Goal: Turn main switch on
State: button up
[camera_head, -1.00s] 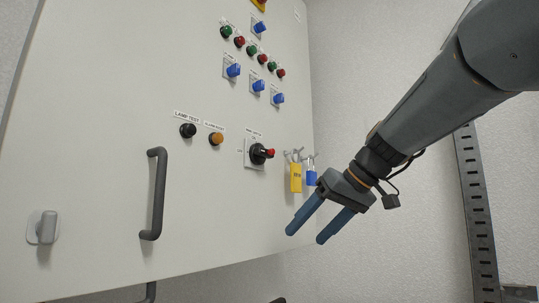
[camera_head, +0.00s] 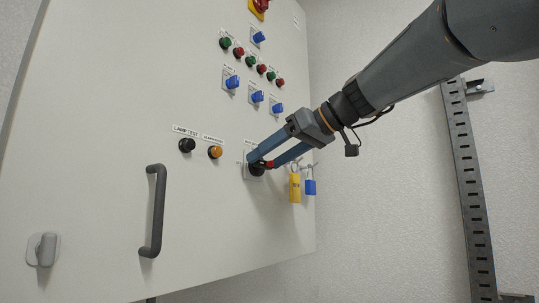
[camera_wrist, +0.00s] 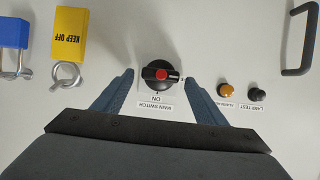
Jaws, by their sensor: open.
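The main switch is a black rotary knob with a red mark, on a pale plate on the cabinet door. In the wrist view the main switch (camera_wrist: 160,75) sits between the fingertips, with its "MAIN SWITCH" and "ON" labels upside down below it. In the head view the main switch (camera_head: 257,170) is partly hidden by my fingers. My gripper (camera_head: 262,163) is open, its blue fingers reaching to the knob. In the wrist view my gripper (camera_wrist: 160,77) has a finger on either side of the knob, with gaps showing; contact cannot be told.
A yellow padlock (camera_head: 295,187) and a blue padlock (camera_head: 310,186) hang just right of the switch. An orange button (camera_head: 215,152) and a black lamp test button (camera_head: 187,145) are to its left. A door handle (camera_head: 158,210) stands out farther left.

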jog(key=shift+w+a+f, duration=0.1)
jog(key=shift+w+a, duration=0.05)
jog(key=shift+a, duration=0.05)
jog(key=c, duration=1.1)
jog(key=shift+o, duration=0.2)
